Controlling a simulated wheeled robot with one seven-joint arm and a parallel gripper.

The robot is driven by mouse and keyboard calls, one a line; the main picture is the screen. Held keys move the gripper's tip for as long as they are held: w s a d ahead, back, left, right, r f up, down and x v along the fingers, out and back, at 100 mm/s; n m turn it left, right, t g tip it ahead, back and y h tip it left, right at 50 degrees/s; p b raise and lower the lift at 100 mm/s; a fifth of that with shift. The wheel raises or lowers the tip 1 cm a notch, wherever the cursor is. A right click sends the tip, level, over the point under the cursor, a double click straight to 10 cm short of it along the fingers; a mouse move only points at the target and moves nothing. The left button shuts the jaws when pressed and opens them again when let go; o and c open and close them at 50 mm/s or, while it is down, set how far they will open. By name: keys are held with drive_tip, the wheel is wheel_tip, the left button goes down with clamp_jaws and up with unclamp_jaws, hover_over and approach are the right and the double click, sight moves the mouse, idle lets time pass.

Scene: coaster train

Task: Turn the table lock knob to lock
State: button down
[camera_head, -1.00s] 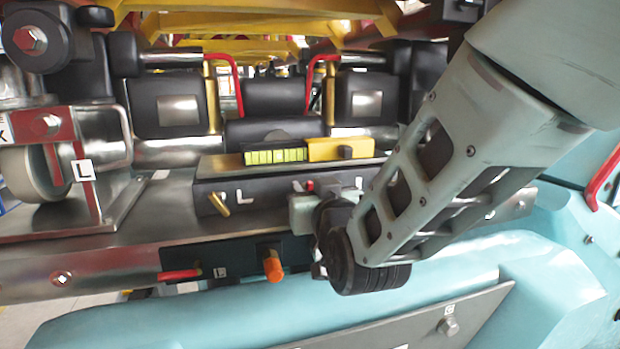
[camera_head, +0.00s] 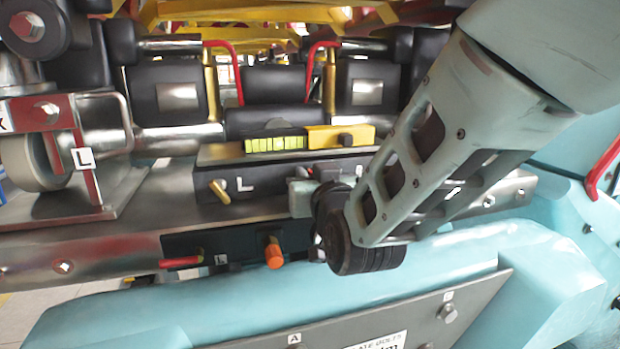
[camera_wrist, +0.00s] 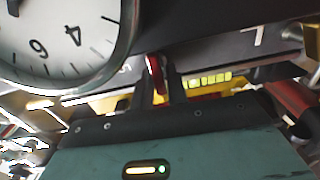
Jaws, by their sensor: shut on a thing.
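A red knob (camera_wrist: 154,75) sits between the fingers of my gripper (camera_wrist: 160,82) in the wrist view. My gripper is shut on it, and the fingers hide part of it. The knob is on the front of a dark box (camera_head: 270,180), which also carries a brass knob (camera_head: 219,191) beside a white L mark (camera_head: 245,184). In the head view my gripper (camera_head: 311,178) is at the right part of the box front, and my wrist hides most of the contact. I cannot read the knob's exact angle.
A yellow level (camera_head: 340,137) lies on the box. A lower panel bears a red lever (camera_head: 181,262) and an orange knob (camera_head: 273,253). A round dial (camera_wrist: 50,45) fills the wrist view's upper left. A red-framed roller unit (camera_head: 65,155) stands left.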

drive_tip(key=m+b, duration=0.1)
drive_tip(key=b, duration=0.2)
drive_tip(key=shift+d+f+m, duration=0.2)
drive_tip(key=shift+f+m, duration=0.1)
drive_tip(key=shift+m, duration=0.1)
drive_tip(key=m+b, duration=0.2)
drive_tip(key=b, duration=0.2)
drive_tip(key=shift+d, duration=0.1)
drive_tip(key=m+b, duration=0.2)
drive_tip(key=b, duration=0.2)
drive_tip(key=shift+m, duration=0.3)
drive_tip(key=shift+d+r+m+b, duration=0.15)
drive_tip(key=shift+m+b, duration=0.25)
drive_tip(key=shift+b, duration=0.25)
drive_tip(key=c, duration=1.5)
unclamp_jaws()
drive_tip(key=shift+w, duration=0.15)
